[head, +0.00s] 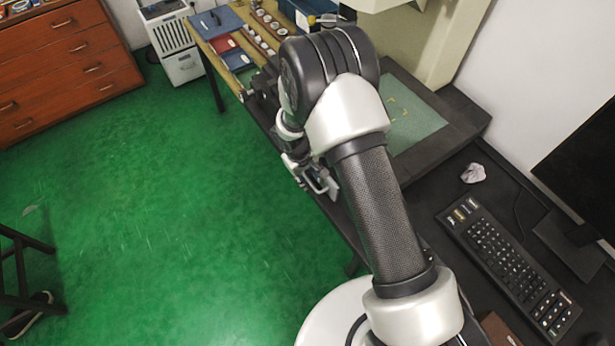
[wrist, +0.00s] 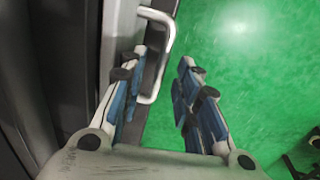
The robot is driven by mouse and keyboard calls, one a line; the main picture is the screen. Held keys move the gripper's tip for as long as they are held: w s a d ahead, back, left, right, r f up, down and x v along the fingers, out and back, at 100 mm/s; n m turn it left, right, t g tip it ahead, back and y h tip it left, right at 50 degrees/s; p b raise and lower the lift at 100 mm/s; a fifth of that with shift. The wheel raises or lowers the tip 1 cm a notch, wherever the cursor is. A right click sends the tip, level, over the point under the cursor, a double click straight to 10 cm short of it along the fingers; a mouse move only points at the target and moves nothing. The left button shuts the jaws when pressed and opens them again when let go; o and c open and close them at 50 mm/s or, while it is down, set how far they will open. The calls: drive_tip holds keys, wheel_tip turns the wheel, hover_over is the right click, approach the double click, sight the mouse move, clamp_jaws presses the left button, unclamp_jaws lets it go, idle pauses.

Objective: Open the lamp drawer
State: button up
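A pale metal bar handle (wrist: 164,50) stands out from a grey drawer front (wrist: 128,22) in the wrist view. It is the only drawer handle there; no label shows. My gripper (wrist: 164,60) is open, with the handle bar between its two blue-padded fingers. The left finger lies on the drawer-front side of the bar, and the right finger is on the floor side with a gap. Neither finger is clearly touching the bar. In the head view, my gripper (head: 318,184) is low beside the desk edge, partly hidden by my arm.
The black desk (head: 415,190) holds a keyboard (head: 510,265), crumpled paper (head: 473,173) and a monitor (head: 585,165). A wooden table (head: 205,38) with small rings stands behind. A wooden drawer cabinet (head: 65,60) is at the far left. The green floor (head: 180,210) left of my gripper is clear.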

clamp_jaws()
idle(0.4)
idle(0.4)
